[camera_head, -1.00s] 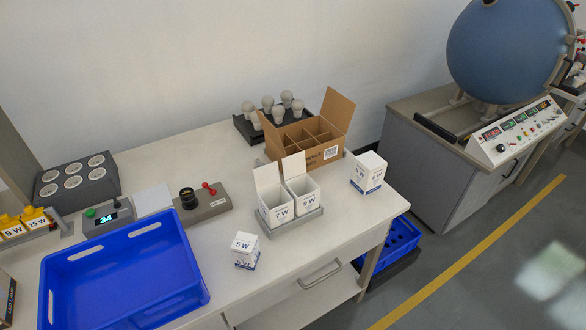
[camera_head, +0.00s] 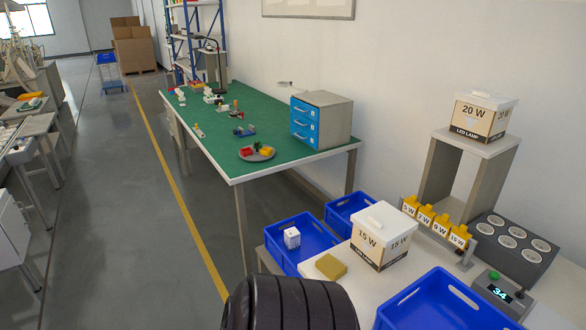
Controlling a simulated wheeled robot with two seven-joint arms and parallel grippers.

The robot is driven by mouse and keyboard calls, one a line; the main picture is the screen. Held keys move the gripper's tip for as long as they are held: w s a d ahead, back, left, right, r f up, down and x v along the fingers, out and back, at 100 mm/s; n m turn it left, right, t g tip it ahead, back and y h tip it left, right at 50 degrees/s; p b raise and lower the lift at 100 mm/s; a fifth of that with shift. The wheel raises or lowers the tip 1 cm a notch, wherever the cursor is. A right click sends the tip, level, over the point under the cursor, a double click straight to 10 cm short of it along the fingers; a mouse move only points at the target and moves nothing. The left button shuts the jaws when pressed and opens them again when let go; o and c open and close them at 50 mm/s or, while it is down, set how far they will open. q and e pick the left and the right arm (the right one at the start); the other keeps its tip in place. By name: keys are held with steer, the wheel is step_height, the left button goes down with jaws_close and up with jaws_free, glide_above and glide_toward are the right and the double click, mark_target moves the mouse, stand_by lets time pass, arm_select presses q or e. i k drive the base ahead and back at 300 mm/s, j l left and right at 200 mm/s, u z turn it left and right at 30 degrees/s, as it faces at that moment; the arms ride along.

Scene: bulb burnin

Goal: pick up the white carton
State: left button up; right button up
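A small white carton (camera_head: 292,238) sits inside a blue crate (camera_head: 275,238) at the left end of the white workbench. Its label is too small to read. A larger white-topped lamp carton marked 15 W (camera_head: 382,237) stands on the bench to the right of that crate. Another white-topped lamp carton marked 20 W (camera_head: 483,116) stands on a raised grey stand (camera_head: 430,190). Neither of my grippers shows in this view.
A yellow-brown block (camera_head: 331,267) lies by the 15 W carton. More blue crates stand behind (camera_head: 347,212) and in front (camera_head: 445,305). Yellow wattage tags (camera_head: 425,216), a socket block (camera_head: 515,248) and a 34 display (camera_head: 500,294) are at right.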

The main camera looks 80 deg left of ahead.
mark_target(292, 236)
steer(key=u, duration=2.7)
steer(key=i+j, duration=0.15)
